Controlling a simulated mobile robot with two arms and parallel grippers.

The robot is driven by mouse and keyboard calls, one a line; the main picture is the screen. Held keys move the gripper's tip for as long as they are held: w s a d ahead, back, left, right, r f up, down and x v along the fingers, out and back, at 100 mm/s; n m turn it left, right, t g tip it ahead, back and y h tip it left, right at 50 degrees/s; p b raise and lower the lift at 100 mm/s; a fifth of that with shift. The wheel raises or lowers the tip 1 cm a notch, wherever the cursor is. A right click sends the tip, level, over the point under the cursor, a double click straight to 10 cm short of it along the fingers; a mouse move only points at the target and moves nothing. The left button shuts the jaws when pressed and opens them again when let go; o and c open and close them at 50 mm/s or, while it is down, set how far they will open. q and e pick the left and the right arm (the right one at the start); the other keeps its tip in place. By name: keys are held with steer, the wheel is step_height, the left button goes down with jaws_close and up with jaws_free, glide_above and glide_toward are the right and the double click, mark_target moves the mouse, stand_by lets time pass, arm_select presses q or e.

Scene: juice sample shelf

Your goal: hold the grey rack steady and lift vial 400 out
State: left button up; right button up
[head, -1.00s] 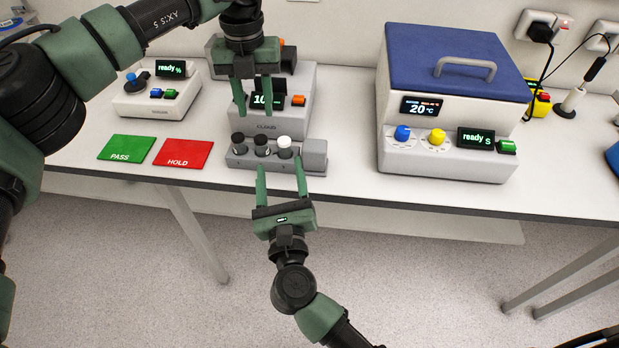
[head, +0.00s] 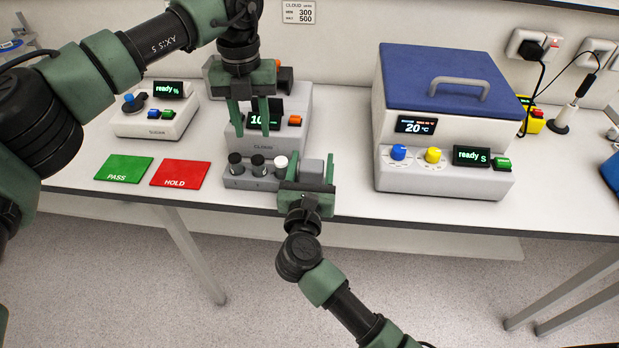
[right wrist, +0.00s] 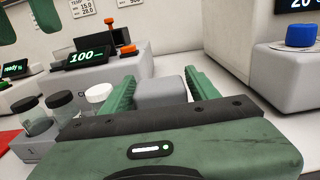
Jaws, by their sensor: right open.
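The grey rack (head: 245,183) stands near the table's front edge, holding two black-capped vials, one at the left (head: 235,165) and one in the middle (head: 258,167), and a white-capped vial (head: 281,169). I cannot read which vial is 400. A plain grey block (head: 311,171) forms the rack's right end. My right gripper (head: 311,167) is open, its fingers on either side of this block; the block also shows between them in the right wrist view (right wrist: 160,92). My left gripper (head: 251,132) points down, open and empty, above and behind the vials.
A grey device (head: 293,140) with a lit display stands right behind the rack. Green PASS (head: 125,168) and red HOLD (head: 181,173) mats lie to the left. A blue-lidded machine (head: 445,140) stands to the right, with bare table between it and the rack.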

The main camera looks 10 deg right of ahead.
steer(key=shift+x, duration=0.85)
steer(key=shift+c, duration=0.3)
jaws_close()
arm_select(q)
steer(key=shift+c, duration=0.3)
steer(key=shift+c, duration=0.2)
